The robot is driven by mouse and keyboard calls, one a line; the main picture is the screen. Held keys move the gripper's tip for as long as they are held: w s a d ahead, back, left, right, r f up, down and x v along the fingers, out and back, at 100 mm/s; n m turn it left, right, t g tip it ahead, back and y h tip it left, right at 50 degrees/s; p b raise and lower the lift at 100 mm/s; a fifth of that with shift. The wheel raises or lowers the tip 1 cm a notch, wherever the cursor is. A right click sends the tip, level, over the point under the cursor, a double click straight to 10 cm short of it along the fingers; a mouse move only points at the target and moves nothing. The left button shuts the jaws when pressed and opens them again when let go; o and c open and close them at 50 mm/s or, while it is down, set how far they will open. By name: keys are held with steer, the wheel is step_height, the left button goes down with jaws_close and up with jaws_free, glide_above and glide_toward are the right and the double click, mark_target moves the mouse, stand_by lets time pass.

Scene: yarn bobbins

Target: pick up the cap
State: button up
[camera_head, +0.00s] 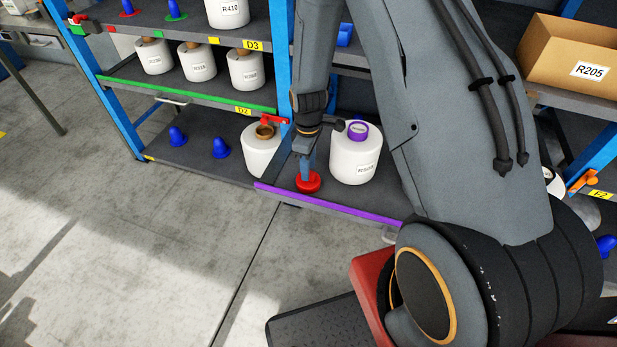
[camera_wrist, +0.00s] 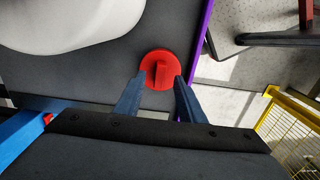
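The red cap (camera_head: 308,183) lies on the low grey shelf board near its purple front edge. In the wrist view the cap (camera_wrist: 152,57) is a red disc with a raised ridge across its middle. My gripper (camera_head: 308,173) is right above the cap, pointing down. In the wrist view my gripper (camera_wrist: 159,77) has its two blue fingers apart, one on each side of the ridge, with a gap showing on both sides. The fingertips overlap the cap's near edge; whether they touch it I cannot tell.
A white bobbin (camera_head: 355,161) with a purple ring stands right of the cap. Another white bobbin (camera_head: 262,155) stands to the left, beside a blue rack post (camera_head: 284,55). The purple shelf edge (camera_head: 330,205) runs in front. Open floor (camera_head: 170,270) lies before the rack.

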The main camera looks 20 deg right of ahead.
steer(key=shift+f, duration=1.1)
jaws_close()
steer(key=shift+r, duration=0.1)
step_height(320, 180, up, 10)
steer(key=b, duration=0.2)
